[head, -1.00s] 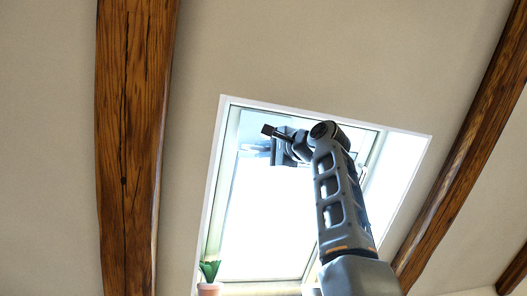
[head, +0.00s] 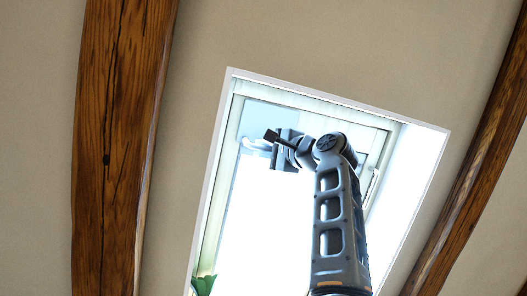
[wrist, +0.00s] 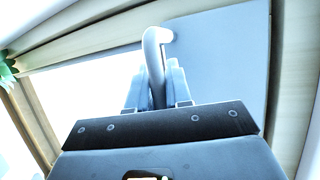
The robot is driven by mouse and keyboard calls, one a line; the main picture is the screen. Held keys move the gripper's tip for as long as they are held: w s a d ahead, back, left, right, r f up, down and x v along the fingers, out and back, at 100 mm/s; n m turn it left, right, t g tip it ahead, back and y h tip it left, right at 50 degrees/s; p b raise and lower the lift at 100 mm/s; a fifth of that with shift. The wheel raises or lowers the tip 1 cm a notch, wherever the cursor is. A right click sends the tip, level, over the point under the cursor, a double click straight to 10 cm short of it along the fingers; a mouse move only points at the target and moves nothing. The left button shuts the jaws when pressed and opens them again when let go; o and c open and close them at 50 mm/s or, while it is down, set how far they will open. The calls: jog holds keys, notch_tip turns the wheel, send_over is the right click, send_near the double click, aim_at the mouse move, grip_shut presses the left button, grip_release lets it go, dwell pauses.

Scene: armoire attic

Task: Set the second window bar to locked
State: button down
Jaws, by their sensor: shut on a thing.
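The roof window (head: 350,117) is set in the sloping ceiling, with very bright glass. My gripper is in its upper left part in the head view (head: 275,148). In the wrist view, a pale, curved window bar (wrist: 152,50) runs up between the fingers of my gripper (wrist: 156,88) and bends right at its top. The fingers are shut on this bar. Its lower part is hidden behind the gripper body. I cannot tell from the frames which bar is the second one, or whether it is locked.
Dark wooden beams run along the ceiling left (head: 122,150) and right (head: 470,190) of the window. A green plant (head: 203,285) shows at the window's lower left. A thin pale handle (head: 372,187) shows at the window's right side.

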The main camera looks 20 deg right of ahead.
jog(key=c, duration=1.1)
grip_release()
jog(key=shift+f, duration=0.1)
jog(key=b+v, duration=0.2)
jog(key=v, duration=0.5)
jog(key=shift+s+d+f+b, duration=0.2)
jog(key=shift+s+b, duration=0.1)
jog(key=shift+b, duration=0.1)
